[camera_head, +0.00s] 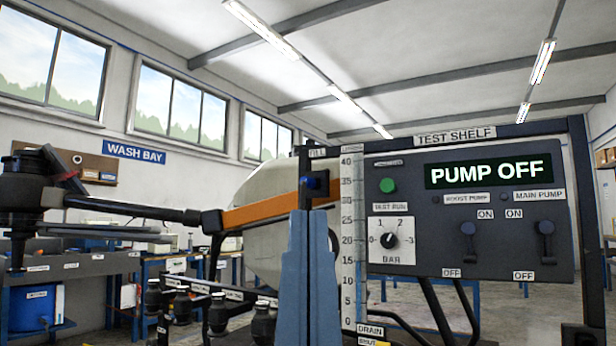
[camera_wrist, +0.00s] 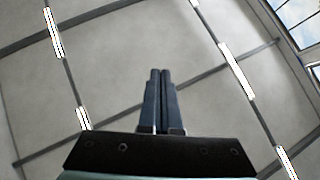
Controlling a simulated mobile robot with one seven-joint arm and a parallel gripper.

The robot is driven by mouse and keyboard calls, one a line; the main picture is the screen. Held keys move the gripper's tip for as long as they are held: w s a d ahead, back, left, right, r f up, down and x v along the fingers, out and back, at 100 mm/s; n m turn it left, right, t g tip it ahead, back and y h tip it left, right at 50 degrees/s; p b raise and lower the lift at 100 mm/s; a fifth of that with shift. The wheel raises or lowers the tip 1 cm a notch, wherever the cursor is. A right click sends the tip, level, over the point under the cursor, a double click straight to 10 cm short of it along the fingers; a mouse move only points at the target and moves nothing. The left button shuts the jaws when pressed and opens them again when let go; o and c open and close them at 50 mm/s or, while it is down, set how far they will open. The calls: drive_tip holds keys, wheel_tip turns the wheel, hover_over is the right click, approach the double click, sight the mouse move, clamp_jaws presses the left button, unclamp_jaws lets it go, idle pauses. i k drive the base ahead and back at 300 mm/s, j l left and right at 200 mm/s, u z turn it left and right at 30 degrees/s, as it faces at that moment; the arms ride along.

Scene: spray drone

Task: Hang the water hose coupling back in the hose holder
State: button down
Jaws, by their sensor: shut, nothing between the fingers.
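My gripper (camera_head: 311,213) points straight up in the middle of the head view, in front of the test stand. Its two blue-grey fingers are shut together with nothing between them. I cannot make out the water hose coupling or the hose holder in either view. Dark curved tubes or hoses (camera_head: 437,312) show below the control panel, but I cannot tell whether they belong to the water hose.
The control panel (camera_head: 380,254) reads PUMP OFF and stands to the right of my gripper. The drone's orange and black arm (camera_head: 262,213) reaches in from the left behind the gripper. A white tank (camera_head: 262,180) stands behind. Workbenches (camera_head: 75,265) line the left wall.

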sight(311, 183)
drive_tip(key=i+j+z, duration=0.95)
drive_tip(key=i+j, duration=0.2)
drive_tip(key=j, duration=0.1)
